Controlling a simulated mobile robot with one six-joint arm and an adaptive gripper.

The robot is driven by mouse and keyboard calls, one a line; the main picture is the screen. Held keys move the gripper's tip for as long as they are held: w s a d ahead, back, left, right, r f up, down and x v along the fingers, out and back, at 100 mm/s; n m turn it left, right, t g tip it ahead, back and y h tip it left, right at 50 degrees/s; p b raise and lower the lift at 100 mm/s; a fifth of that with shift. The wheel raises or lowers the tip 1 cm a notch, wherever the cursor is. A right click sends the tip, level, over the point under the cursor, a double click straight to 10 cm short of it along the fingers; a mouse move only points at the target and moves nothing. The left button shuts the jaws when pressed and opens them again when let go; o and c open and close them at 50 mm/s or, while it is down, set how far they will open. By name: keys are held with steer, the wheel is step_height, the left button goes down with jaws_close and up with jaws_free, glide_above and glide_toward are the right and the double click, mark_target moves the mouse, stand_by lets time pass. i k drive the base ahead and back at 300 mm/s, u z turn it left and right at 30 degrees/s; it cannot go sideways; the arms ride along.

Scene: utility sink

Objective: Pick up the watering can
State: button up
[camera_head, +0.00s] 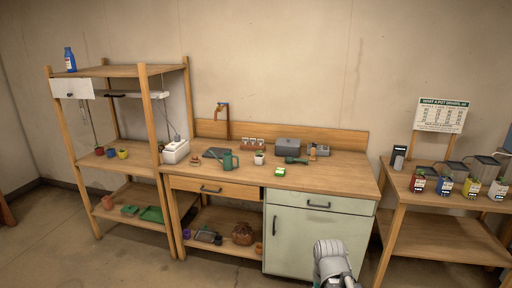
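A dark green vessel (228,161) stands upright on the wooden workbench (330,176), left of its middle. It looks like the watering can, but it is small here and its spout is hard to make out. A grey link of my arm (333,260) shows at the bottom edge, in front of the pale green cabinet. My gripper's fingers are not visible, so nothing shows of what they hold. The arm link is well apart from the green vessel.
Near the vessel are a dark flat item (215,153), a white pot (259,158), a grey box (288,146) and a green tool (296,160). A shelf unit (112,71) stands left; a side table (450,198) with several containers stands right. The bench's front right is clear.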

mark_target(227, 157)
steer(key=i, duration=2.4)
steer(key=z, duration=2.4)
